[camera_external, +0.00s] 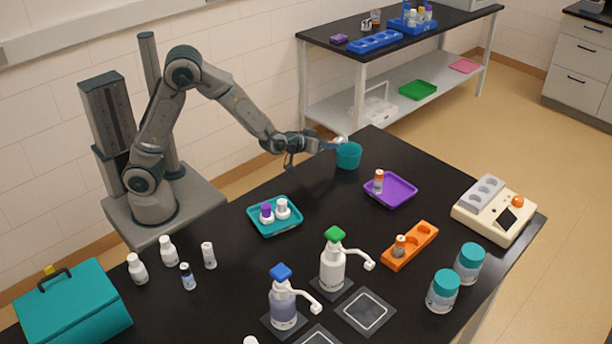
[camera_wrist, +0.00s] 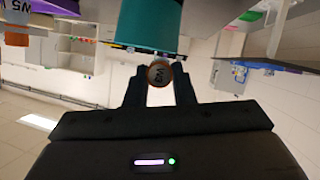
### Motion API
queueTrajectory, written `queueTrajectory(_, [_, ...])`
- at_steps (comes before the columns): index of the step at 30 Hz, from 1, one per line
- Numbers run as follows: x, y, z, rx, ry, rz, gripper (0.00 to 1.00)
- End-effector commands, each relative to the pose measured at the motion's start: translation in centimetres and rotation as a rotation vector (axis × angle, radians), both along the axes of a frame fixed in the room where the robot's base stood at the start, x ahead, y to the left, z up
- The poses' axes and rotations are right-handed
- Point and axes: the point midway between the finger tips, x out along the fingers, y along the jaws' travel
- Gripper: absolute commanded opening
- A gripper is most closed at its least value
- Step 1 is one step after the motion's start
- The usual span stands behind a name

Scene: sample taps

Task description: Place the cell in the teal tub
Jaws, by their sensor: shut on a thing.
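My gripper (camera_external: 337,144) is at the rim of the teal tub (camera_external: 349,157), on its left side near the far edge of the black table. In the wrist view my gripper (camera_wrist: 158,78) is shut on the cell (camera_wrist: 159,73), whose round brownish end with dark lettering shows between the fingertips. The rest of the cell is hidden. The teal tub (camera_wrist: 150,25) fills the upper middle of the wrist view, just beyond the fingertips. I cannot tell whether the cell touches the tub or is over its opening. The inside of the tub is mostly hidden.
A purple tray (camera_external: 403,193) with an orange-capped bottle (camera_external: 378,182) stands to the right of the tub. A teal tray (camera_external: 270,230) with two capped bottles lies nearer. An orange rack (camera_external: 420,238) and pump bottles stand further forward. Bare table lies between the trays.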

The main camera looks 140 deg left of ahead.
Motion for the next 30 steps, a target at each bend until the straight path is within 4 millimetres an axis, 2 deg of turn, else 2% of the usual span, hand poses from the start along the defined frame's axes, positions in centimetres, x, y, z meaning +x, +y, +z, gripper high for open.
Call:
queueTrajectory(2, [0.01,0.00,-0.74,-0.001,0.002,-0.001,0.00])
queueTrajectory(13, [0.05,-0.03,-1.15,0.001,-0.001,-0.002,0.00])
queueTrajectory(14, [0.05,-0.04,-0.98,0.001,-0.001,-0.001,0.31])
queueTrajectory(15, [0.04,-0.03,-0.95,0.001,-0.001,-0.001,0.42])
queueTrajectory(16, [0.04,-0.03,-0.95,0.001,-0.001,-0.001,0.44])
queueTrajectory(27, [0.01,-0.02,-0.51,0.001,-0.001,-0.001,0.44])
queueTrajectory(30, [-0.12,-0.97,-0.22,0.002,-0.001,-0.002,0.44])
